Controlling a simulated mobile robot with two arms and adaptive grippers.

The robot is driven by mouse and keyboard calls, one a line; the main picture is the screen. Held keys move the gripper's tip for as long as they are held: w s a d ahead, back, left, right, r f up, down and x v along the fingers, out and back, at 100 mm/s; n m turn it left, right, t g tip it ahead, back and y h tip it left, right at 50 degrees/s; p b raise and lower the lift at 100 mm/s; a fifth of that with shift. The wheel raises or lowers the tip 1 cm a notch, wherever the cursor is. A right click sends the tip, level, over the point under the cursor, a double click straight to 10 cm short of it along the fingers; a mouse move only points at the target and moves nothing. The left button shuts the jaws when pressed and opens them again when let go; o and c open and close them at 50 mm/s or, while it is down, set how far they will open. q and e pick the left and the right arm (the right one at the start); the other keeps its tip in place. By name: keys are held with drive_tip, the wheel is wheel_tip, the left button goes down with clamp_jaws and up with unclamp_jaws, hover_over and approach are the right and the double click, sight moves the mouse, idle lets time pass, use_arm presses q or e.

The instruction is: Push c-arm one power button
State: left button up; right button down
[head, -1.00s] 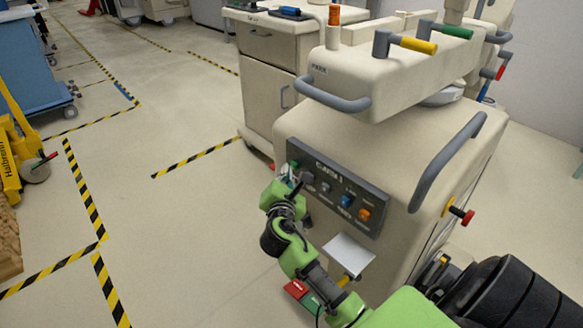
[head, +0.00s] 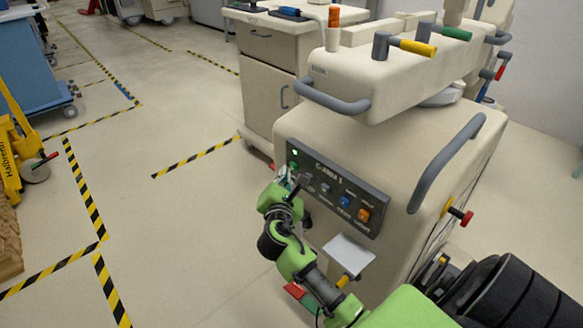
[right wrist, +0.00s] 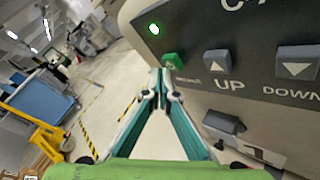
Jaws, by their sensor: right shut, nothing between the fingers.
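The C-arm 1 control panel (head: 335,190) is a dark plate on the front of the beige cart (head: 420,150). A green power button (right wrist: 172,62) sits at the panel's left end. A small lit green lamp (head: 295,152) is above it, and the lamp also shows in the right wrist view (right wrist: 154,29). My right gripper (right wrist: 158,78) is shut and empty, with its fingertips right beside the green button; I cannot tell whether they touch it. In the head view the right gripper (head: 286,178) is at the panel's left end and partly hides it. My left gripper is not in view.
The panel also has UP (right wrist: 216,62) and DOWN (right wrist: 297,65) buttons, plus blue (head: 345,201) and orange (head: 363,214) ones. A grey handle (head: 445,165) and a red knob (head: 467,217) stick out of the cart. Open floor lies to the left, with striped tape.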

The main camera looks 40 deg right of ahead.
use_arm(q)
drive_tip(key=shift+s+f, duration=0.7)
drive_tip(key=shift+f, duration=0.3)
use_arm(e)
drive_tip(key=a, duration=0.6)
drive_tip(key=shift+s+a, duration=0.15)
drive_tip(key=shift+s, duration=0.1)
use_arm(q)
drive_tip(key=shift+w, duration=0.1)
use_arm(e)
drive_tip(key=shift+f, duration=0.1)
